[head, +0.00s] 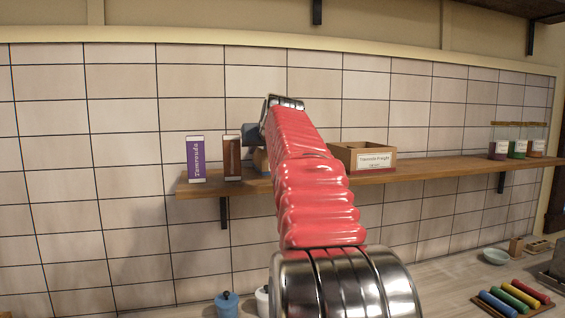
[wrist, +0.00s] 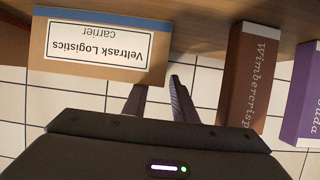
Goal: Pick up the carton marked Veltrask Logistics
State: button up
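The carton marked Veltrask Logistics (wrist: 60,65) is brown cardboard with a blue band and a white label. It shows upside down at the upper left of the wrist view, on the wooden shelf. In the head view my red arm hides most of that spot; a small brown patch (head: 261,162) shows beside it, probably this carton. My gripper (wrist: 157,84) is open and empty. Its two fingers point toward the shelf, just right of the carton in the wrist view, with the left finger close to the carton's lower right corner. I cannot tell whether they touch.
A brown box marked Wimbercrisp (wrist: 248,75) and a purple box (wrist: 302,95) stand on the wrist view's right. Another open carton, labelled Freight (head: 365,160), stands right of my arm on the shelf (head: 440,171). Glass jars (head: 517,142) are farther right.

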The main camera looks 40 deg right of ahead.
jog(key=shift+w+d+f, duration=0.1)
jog(key=shift+w, duration=0.1)
jog(key=shift+c, duration=0.4)
grip_shut()
dwell(0.3)
